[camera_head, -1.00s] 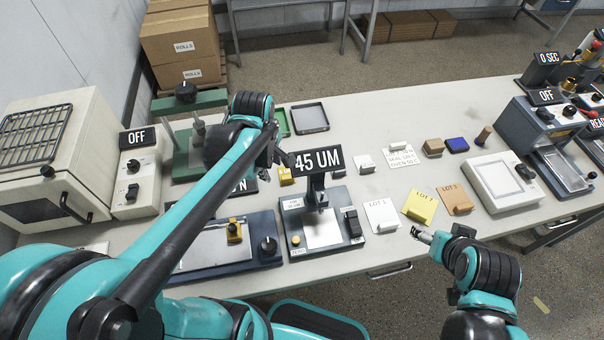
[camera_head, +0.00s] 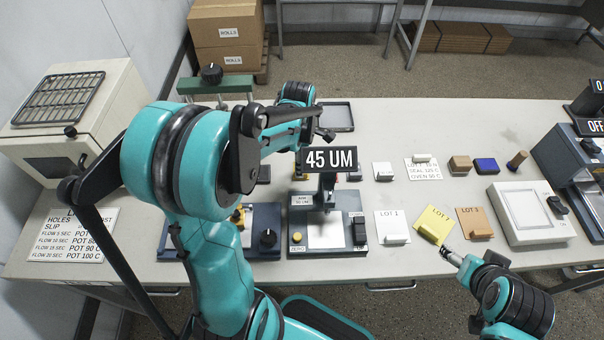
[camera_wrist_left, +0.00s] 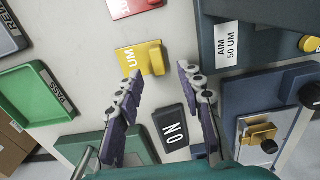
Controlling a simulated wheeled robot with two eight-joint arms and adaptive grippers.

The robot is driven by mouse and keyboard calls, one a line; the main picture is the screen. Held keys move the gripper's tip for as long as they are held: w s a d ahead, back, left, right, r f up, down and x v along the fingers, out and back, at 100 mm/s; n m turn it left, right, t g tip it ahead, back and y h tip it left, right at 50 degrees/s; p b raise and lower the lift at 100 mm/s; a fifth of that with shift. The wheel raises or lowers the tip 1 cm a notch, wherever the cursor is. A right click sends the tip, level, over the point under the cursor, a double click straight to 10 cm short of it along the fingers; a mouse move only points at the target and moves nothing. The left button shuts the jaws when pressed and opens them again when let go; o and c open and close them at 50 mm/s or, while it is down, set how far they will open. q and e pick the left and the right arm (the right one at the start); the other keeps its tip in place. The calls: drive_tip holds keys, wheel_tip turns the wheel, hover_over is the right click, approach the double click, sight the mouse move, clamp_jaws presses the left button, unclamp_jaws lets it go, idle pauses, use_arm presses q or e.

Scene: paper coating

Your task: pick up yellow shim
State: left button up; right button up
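The yellow shim (camera_wrist_left: 150,58), a flat plate with a raised block and the letters UM, lies on the table in the left wrist view. My left gripper (camera_wrist_left: 160,72) is open and empty, its two fingers apart on the near side of the shim. The shim's raised block is roughly in line with the gap between the fingertips. In the head view my left arm and the 45 UM sign (camera_head: 330,160) hide most of this spot. My right gripper (camera_head: 450,255) is near the table's front edge by the yellow lot card (camera_head: 435,224); its finger gap is too small to tell.
A red shim (camera_wrist_left: 132,6) lies beyond the yellow one. A dark ON display (camera_wrist_left: 171,128) stands close to the right finger. A green PASS tray (camera_wrist_left: 35,95) is at left. The AIM 50 UM gauge (camera_wrist_left: 215,45) and the coater (camera_wrist_left: 285,95) crowd the right.

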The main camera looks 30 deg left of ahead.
use_arm(q)
drive_tip(key=f+b, duration=0.1)
drive_tip(key=f, duration=0.3)
drive_tip(key=shift+a, duration=0.2)
drive_tip(key=shift+d+r, duration=0.1)
clamp_jaws()
drive_tip(key=shift+r, duration=0.1)
